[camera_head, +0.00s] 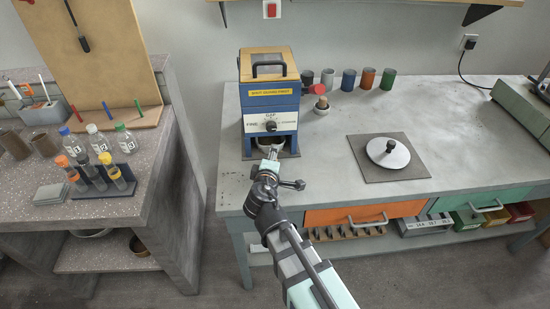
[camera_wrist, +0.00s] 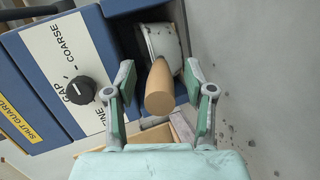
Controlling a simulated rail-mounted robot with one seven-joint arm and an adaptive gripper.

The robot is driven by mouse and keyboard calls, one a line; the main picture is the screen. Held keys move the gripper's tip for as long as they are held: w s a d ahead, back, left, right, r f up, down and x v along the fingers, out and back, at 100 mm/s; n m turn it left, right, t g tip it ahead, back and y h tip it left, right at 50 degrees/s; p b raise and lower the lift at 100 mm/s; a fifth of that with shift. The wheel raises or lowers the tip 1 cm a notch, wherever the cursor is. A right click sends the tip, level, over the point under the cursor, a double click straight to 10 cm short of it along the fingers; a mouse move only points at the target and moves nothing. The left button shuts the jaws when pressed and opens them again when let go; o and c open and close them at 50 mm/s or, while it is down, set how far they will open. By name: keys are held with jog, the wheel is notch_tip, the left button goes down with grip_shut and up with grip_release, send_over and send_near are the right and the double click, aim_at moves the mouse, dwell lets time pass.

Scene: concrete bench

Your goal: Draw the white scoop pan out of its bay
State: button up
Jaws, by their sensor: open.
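The white scoop pan (camera_wrist: 165,42) sits in the open bay at the bottom of a blue machine (camera_wrist: 62,42). Its rounded tan handle (camera_wrist: 160,92) points out toward my wrist camera. In the head view the pan (camera_head: 266,147) shows only partly, behind my gripper (camera_head: 271,158). In the wrist view my gripper (camera_wrist: 159,80) is open, with one finger on each side of the handle. Gaps show between the handle and both fingers. The pan's far end is hidden inside the bay.
The machine has a black gap knob (camera_wrist: 80,91). A round white plate (camera_head: 388,153) lies on a dark mat. The bench front is clear.

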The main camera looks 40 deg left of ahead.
grip_shut()
jog(key=shift+s+d, duration=0.1)
